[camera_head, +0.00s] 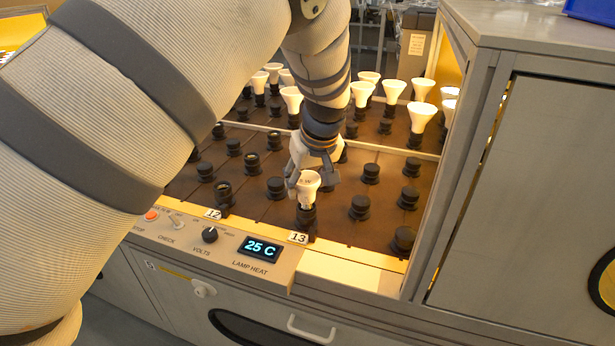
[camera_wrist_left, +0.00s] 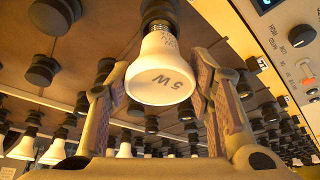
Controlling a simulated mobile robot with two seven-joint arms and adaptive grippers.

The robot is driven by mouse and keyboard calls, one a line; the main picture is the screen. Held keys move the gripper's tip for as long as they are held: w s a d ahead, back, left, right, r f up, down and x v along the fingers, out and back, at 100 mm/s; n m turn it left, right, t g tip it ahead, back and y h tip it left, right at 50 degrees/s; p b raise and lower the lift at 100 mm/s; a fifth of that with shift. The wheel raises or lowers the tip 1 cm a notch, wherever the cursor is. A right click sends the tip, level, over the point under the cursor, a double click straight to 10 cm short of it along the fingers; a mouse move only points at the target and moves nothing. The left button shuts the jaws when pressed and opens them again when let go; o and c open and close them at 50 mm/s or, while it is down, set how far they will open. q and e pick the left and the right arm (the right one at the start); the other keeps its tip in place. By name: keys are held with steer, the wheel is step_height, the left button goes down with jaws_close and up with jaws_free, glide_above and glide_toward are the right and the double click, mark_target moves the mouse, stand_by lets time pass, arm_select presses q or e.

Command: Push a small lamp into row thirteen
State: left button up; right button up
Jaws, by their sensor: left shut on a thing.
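A small white lamp (camera_head: 307,190) marked "5 W" stands base-down at the front dark socket (camera_head: 306,218) behind the "13" label (camera_head: 298,238). In the left wrist view, the lamp (camera_wrist_left: 161,72) shows its marked face, and its base meets a dark socket (camera_wrist_left: 158,12); how deep it sits is hidden. My left gripper (camera_head: 313,178) comes down over the lamp from behind, its fingers shut on the lamp's sides. In the left wrist view, a finger of my left gripper (camera_wrist_left: 158,88) shows on each side of it. My right gripper is not in view.
Larger white lamps (camera_head: 391,90) stand in sockets at the back of the brown board (camera_head: 335,215). Empty sockets (camera_head: 359,207) surround the held lamp. A control panel reading "25 C" (camera_head: 261,249) lies in front. A grey cabinet (camera_head: 530,180) bounds the right.

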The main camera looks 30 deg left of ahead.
arm_select(q)
steer(key=shift+f, duration=0.65)
steer(key=o, duration=1.2)
steer(key=shift+o, duration=0.2)
steer(key=v, duration=1.2)
